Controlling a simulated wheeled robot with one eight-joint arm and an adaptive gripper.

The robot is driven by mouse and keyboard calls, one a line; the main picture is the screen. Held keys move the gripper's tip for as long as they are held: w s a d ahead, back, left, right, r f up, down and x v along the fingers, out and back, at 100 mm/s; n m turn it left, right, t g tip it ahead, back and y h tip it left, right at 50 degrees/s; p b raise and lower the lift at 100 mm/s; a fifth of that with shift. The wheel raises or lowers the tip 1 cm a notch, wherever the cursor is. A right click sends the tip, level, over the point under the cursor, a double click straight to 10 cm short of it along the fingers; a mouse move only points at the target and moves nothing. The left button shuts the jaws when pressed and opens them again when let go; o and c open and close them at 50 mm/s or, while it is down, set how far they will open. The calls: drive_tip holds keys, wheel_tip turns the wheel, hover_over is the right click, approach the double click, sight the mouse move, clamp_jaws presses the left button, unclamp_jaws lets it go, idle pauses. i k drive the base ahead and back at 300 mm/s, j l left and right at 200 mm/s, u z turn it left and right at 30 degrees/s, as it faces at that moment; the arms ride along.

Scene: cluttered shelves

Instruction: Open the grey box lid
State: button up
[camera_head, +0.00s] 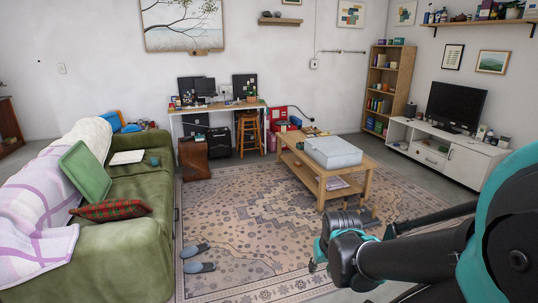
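A grey box (332,157) with its light grey lid (332,146) on top sits on the wooden coffee table (300,171) right of the middle. The lid looks closed. My gripper (316,262) is at the bottom centre right, at the end of my dark and teal arm. In the picture it is below the coffee table and apart from the box. Its fingers are small and partly hidden by the wrist, so I cannot tell whether they are open or shut.
A patterned rug (238,220) lies under the table, with slippers (197,258) on it. A green sofa (120,235) stands at the left. A low white TV stand (460,163) and a bookcase (388,85) stand at the right. The rug left of the table is mostly clear.

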sight(331, 146)
drive_tip(key=i, duration=1.9)
drive_tip(key=i+u, duration=0.1)
drive_tip(key=i, duration=0.5)
drive_tip(key=i+l+u, duration=0.15)
drive_tip(key=i, duration=0.45)
drive_tip(key=i+l+u, duration=0.1)
drive_tip(key=i, duration=0.5)
